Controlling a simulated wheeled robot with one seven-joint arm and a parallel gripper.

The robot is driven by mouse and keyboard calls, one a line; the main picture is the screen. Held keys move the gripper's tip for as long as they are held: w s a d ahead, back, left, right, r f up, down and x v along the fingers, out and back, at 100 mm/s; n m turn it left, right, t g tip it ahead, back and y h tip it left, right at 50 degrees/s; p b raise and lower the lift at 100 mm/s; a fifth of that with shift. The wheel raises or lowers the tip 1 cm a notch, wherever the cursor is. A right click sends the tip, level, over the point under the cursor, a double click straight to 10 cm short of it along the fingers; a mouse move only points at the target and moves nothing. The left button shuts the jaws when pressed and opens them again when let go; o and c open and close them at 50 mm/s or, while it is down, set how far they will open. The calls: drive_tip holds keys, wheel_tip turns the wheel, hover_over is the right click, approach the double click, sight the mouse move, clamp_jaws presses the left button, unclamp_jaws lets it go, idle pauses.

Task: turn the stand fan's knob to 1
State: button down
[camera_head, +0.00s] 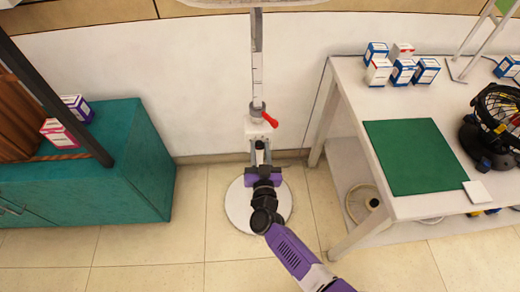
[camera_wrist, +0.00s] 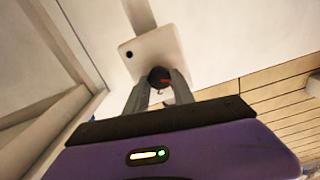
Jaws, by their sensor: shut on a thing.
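The stand fan has a white round base (camera_head: 238,205), a pole (camera_head: 257,60) and a white control box (camera_head: 257,130). A red lever (camera_head: 270,120) sticks out on the pole just above the box. In the wrist view the box (camera_wrist: 152,50) shows as a white panel. A dark round knob (camera_wrist: 159,75) with a red mark sits at its lower edge. My gripper (camera_wrist: 160,88) is shut on the knob, one finger on each side. In the head view my gripper (camera_head: 260,148) reaches the box from below and hides the knob. The knob's setting cannot be read.
A teal cabinet (camera_head: 145,150) stands at the left. A white table (camera_head: 350,95) with a green mat (camera_head: 415,155), several small boxes and a black fan (camera_head: 500,115) stands at the right. Tiled floor lies clear between them, around the fan base.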

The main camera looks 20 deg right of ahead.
drive_tip(key=m, duration=0.4)
drive_tip(key=shift+f+b, duration=0.1)
drive_tip(key=shift+b, duration=0.3)
drive_tip(key=m+b, duration=0.1)
drive_tip(key=m, duration=0.3)
drive_tip(key=shift+d+m, duration=0.1)
drive_tip(key=shift+m, duration=0.2)
idle(0.3)
drive_tip(key=c, duration=1.1)
unclamp_jaws()
drive_tip(key=shift+o, duration=0.2)
drive_tip(key=p+v, duration=0.1)
drive_tip(key=v, duration=0.7)
